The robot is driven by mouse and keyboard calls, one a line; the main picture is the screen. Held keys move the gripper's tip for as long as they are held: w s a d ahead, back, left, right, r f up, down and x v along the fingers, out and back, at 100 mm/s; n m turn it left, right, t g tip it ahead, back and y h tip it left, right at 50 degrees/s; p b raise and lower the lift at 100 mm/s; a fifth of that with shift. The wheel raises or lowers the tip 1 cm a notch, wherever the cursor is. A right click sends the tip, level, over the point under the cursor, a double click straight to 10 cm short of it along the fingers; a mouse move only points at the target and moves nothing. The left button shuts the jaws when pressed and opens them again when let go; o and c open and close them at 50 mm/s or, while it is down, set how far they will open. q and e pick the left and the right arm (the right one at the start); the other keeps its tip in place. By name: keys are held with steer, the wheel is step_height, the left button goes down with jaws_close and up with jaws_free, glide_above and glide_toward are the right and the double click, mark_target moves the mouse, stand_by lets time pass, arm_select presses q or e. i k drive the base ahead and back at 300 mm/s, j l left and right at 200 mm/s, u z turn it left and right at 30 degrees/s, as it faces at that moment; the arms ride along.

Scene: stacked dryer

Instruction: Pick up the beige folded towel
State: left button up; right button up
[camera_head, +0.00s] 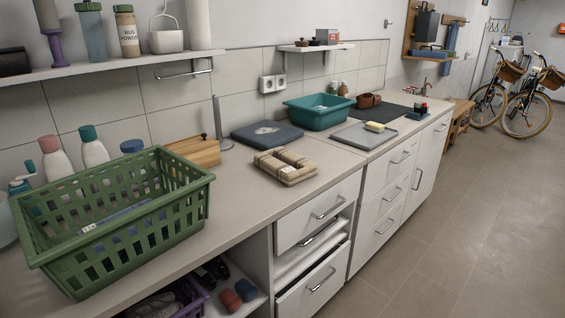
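The beige folded towel (285,167) lies on the countertop (315,190), near its front edge and above the drawers. It is a thick folded bundle with darker bands across it. Nothing covers it. Neither of my grippers shows in the head view.
A green basket (185,215) stands on the counter at the left front. A wooden box (194,151) and a dark blue flat item (267,134) lie behind the towel. A teal tub (318,112) and a grey tray (350,137) stand farther right. The floor (455,200) at right is clear.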

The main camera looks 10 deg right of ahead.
mark_target(290, 168)
steer(key=i+l, duration=0.2)
steer(key=l, duration=0.2)
steer(key=i+l, duration=0.2)
steer(key=l, duration=0.2)
steer(key=i+l, duration=0.2)
steer(key=l, duration=0.2)
steer(key=i+l, duration=0.2)
steer(key=l, duration=0.2)
